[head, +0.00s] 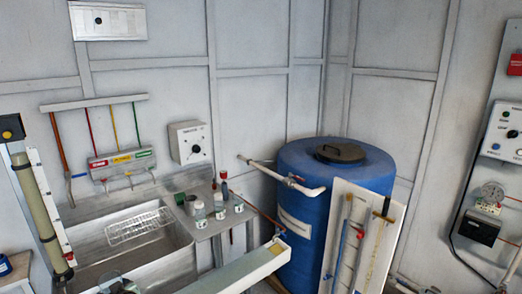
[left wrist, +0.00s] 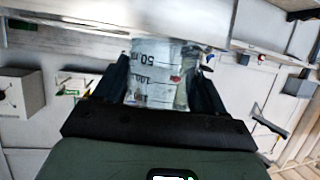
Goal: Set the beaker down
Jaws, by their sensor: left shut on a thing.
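A clear beaker (left wrist: 154,75) with dark graduation marks is held in my left gripper (left wrist: 162,85), seen in the left wrist view. The black fingers are shut on its two sides. The markings appear upside down in this view. What lies directly under the beaker is hard to make out. In the head view, a clear glass rim with dark parts shows at the bottom edge (head: 117,284), in front of the sink; it may be the same beaker, mostly cut off. My right gripper is not in view.
A steel sink (head: 178,262) with a wire rack (head: 139,225) stands at the left. Several small bottles (head: 220,206) crowd the drainboard (head: 230,222) right of it. A blue tank (head: 300,215) stands at the back, with a pale trough (head: 240,276) in front.

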